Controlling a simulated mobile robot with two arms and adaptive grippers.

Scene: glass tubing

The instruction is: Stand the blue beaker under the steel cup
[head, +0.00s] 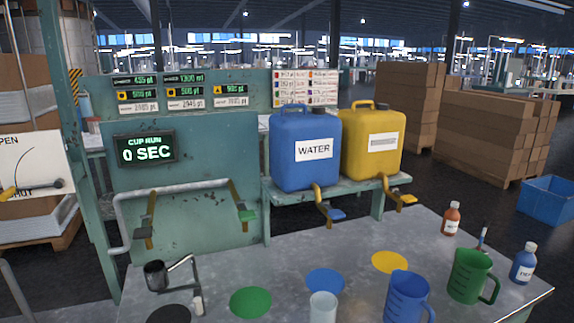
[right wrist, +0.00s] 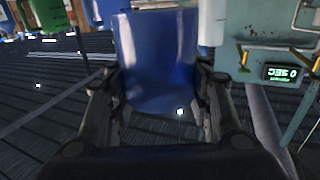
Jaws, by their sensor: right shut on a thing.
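The blue beaker (head: 407,298) is upright at the front of the grey bench, cut off by the bottom edge of the head view. In the right wrist view, which is upside down, the blue beaker (right wrist: 158,60) fills the space between the fingers of my right gripper (right wrist: 160,105), which is shut on it. I cannot tell whether its base touches the bench. A dark metallic cup (head: 155,275), likely the steel cup, is at the bench's left beside a bent metal bracket. My left gripper is not in view.
A green beaker (head: 470,276) stands right of the blue one, a whitish beaker (head: 322,308) left. Green (head: 250,302), blue (head: 325,281) and yellow (head: 390,262) discs mark the bench (head: 290,262). Taps hang under the water (head: 305,170) and yellow (head: 373,160) canisters. The sign (head: 146,149) reads 0 SEC.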

